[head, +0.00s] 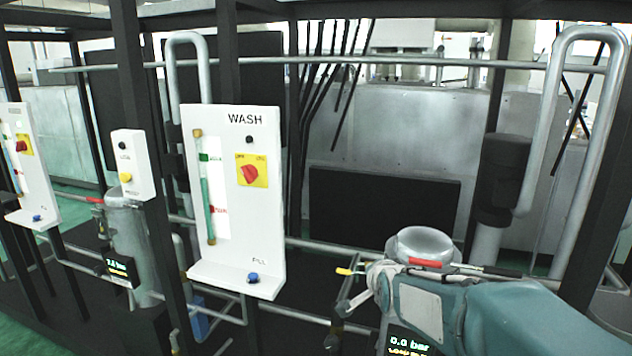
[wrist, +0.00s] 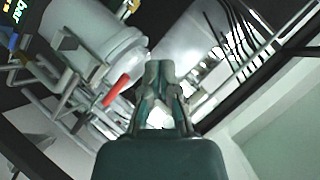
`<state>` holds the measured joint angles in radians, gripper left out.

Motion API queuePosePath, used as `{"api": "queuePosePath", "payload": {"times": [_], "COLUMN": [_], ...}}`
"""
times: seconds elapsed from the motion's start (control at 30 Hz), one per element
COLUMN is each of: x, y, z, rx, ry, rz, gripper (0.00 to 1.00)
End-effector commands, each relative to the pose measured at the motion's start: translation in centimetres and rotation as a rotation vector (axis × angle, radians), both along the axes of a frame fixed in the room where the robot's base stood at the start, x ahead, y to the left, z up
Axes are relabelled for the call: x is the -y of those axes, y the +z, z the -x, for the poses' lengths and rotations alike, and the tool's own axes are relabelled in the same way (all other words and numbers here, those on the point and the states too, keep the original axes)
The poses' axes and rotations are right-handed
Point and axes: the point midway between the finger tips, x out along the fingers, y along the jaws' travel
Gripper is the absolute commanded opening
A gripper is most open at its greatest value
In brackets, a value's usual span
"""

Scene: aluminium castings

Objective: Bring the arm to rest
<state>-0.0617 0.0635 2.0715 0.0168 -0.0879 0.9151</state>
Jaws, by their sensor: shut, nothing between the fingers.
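My gripper (wrist: 160,68) shows in the wrist view with its two fingers together, shut and empty. My teal arm (head: 520,315) reaches in from the lower right in the head view, in front of a metal vessel (head: 425,243) with a domed top. Where my fingertips lie in the head view is hard to tell among the pipes. A red lever (head: 425,263) shows by the vessel, just above my arm in the picture. In the wrist view a red lever (wrist: 117,90) is left of my fingers, beside a grey vessel (wrist: 105,50); I see no contact.
A white WASH panel (head: 265,150) with a red knob (head: 249,174) stands left of my arm. A display reading 0.0 bar (head: 408,345) is below the arm. Metal pipes (head: 590,150) and dark frame posts (head: 228,60) crowd around.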

Motion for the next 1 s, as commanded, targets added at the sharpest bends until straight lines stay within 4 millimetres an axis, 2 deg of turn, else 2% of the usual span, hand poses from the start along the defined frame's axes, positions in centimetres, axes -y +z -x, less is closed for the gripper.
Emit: {"api": "queuePosePath", "payload": {"times": [0.1, 0.3, 0.6, 0.7, 0.83, 1.0], "x": [0.8, 1.8, 3.0, 3.2, 3.4, 3.4], "y": [1.2, 1.7, 0.3, -0.5, -1.3, -1.6], "z": [4.6, 12.6, 25.3, 28.8, 31.6, 32.4], "rx": [-0.076, -0.218, -0.423, -0.478, -0.523, -0.539], "ry": [0.06, 0.188, 0.435, 0.516, 0.585, 0.61], "rz": [0.121, 0.319, 0.571, 0.632, 0.675, 0.688], "gripper": [0.0, 0.0, 0.0, 0.0, 0.0, 0.0]}}
